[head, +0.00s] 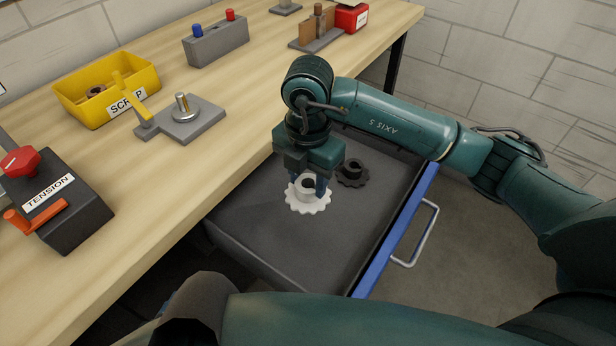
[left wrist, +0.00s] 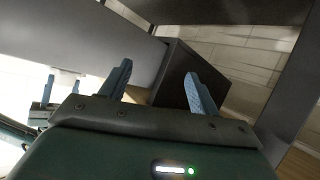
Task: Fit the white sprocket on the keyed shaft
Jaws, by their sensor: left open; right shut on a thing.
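The white sprocket (head: 307,204) is in the open drawer, with its toothed rim facing up and its hub upright. My right gripper (head: 307,184) points down and is shut on its hub. I cannot tell whether the sprocket touches the drawer floor. The keyed shaft (head: 182,102) stands bare and upright on a grey plate (head: 196,124) on the bench, left of and above the drawer. My left gripper (left wrist: 160,82) is open and empty in the left wrist view, with its two blue fingers apart. It cannot be made out in the head view.
A dark sprocket (head: 352,176) lies right beside the white one in the drawer (head: 262,250). The drawer's blue front (head: 400,228) faces right. A yellow scrap bin (head: 82,104), a black tension box (head: 68,214) and a grey block (head: 218,42) with pegs stand on the bench.

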